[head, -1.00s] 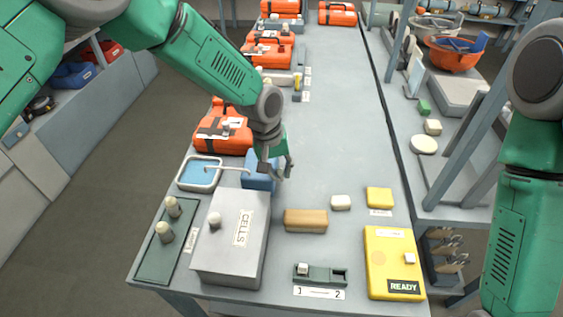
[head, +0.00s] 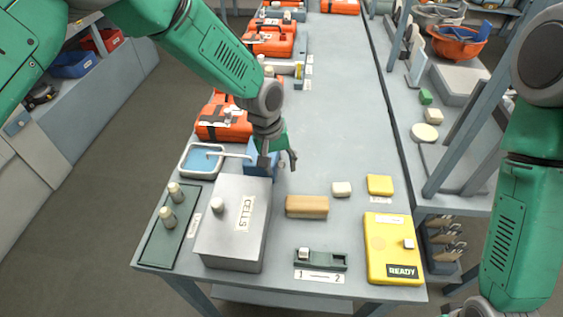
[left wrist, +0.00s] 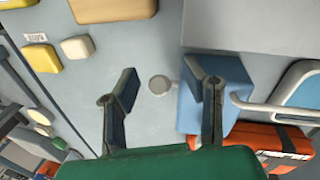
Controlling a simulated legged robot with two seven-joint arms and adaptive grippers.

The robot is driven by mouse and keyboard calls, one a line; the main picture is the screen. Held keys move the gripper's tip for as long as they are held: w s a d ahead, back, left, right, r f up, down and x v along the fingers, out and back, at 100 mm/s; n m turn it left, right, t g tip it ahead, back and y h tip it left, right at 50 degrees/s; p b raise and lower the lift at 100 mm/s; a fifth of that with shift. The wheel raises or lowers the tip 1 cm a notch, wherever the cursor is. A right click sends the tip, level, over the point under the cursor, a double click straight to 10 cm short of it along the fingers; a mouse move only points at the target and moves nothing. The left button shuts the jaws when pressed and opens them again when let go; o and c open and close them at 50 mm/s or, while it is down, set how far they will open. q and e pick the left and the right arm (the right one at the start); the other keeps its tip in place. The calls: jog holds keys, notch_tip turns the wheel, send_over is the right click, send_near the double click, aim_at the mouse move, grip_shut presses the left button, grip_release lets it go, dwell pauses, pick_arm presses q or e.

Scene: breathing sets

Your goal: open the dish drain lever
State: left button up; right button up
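The dish (head: 203,161) is a shallow basin with a pale rim and blue inside, at the left table edge in the head view. A thin pale lever (head: 230,155) runs from it toward a blue block (head: 258,158); the lever also shows in the left wrist view (left wrist: 275,108). My left gripper (head: 279,160) is open beside the block. In the left wrist view its fingers (left wrist: 163,76) are apart, one overlapping the block (left wrist: 222,85). A round grey disc (left wrist: 161,85) with a short stem shows between the fingers. Whether it belongs to the lever is unclear. My right gripper is out of view.
A grey CELLS box (head: 235,225) stands in front of the dish, with a green tray (head: 168,240) of pale-topped pegs to its left. Orange cases (head: 222,122) line the left edge behind. A tan block (head: 306,206) lies to the right. The middle of the table is clear.

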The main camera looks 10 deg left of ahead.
pick_arm(q)
jog(key=shift+w+a+r, duration=0.1)
jog(key=shift+w+r, duration=0.05)
jog(key=shift+w, duration=0.05)
notch_tip(320, 180, up, 11)
jog(key=a, duration=0.2)
jog(key=shift+s+r, duration=0.2)
jog(key=shift+s, duration=0.15)
